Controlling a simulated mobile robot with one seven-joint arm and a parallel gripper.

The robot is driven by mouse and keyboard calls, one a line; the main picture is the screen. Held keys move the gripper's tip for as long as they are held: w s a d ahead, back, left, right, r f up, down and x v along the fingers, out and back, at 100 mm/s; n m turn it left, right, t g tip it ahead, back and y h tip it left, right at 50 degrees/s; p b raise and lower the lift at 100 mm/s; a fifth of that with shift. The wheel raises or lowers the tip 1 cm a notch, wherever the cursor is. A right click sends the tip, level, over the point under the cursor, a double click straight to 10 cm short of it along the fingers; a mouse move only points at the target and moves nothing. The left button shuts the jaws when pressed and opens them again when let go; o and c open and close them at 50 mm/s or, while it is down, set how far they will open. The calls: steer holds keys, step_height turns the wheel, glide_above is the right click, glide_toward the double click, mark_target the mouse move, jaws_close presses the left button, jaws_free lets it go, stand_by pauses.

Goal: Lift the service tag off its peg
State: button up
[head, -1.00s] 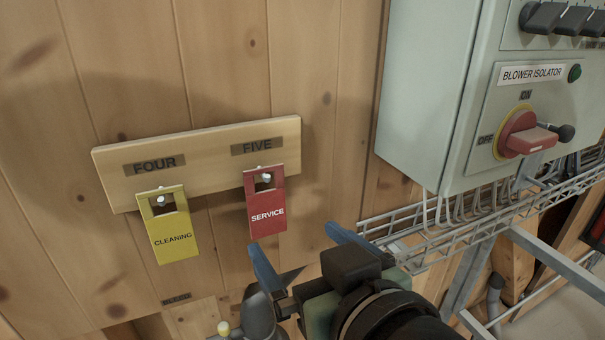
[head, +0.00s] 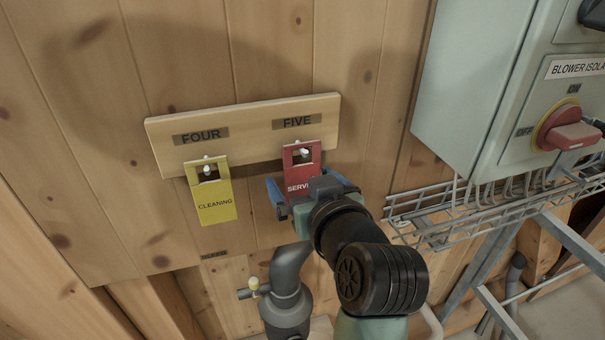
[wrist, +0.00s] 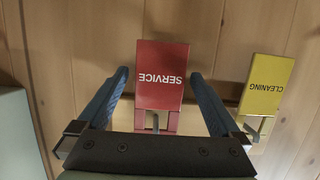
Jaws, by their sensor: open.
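The red service tag (head: 301,160) hangs on a white peg (head: 303,152) under the FIVE label on the wooden board (head: 250,118). My gripper (head: 313,188) is at the tag's lower part in the head view and covers its bottom end. In the wrist view the service tag (wrist: 161,76) appears upside down between the two blue fingers of my gripper (wrist: 160,85). The fingers are open, with a gap visible on each side of the tag.
A yellow cleaning tag (head: 211,195) hangs to the left under FOUR. A grey blower isolator box (head: 480,90) with a red switch (head: 573,133) stands to the right, above a wire cable tray (head: 440,205). A grey pipe (head: 288,285) is below.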

steer(key=shift+w+a+f, duration=0.1)
steer(key=shift+w, duration=0.05)
steer(key=shift+c, duration=0.2)
steer(key=c, duration=1.3)
steer(key=shift+r, duration=0.3)
steer(key=shift+r+p, duration=0.45)
steer(key=shift+p, duration=0.2)
steer(key=shift+s+d, duration=0.5)
steer(key=shift+s, duration=1)
steer(key=shift+s+d, duration=0.5)
steer(key=shift+s, duration=0.95)
steer(key=shift+s+d, duration=0.5)
steer(key=shift+s, duration=1)
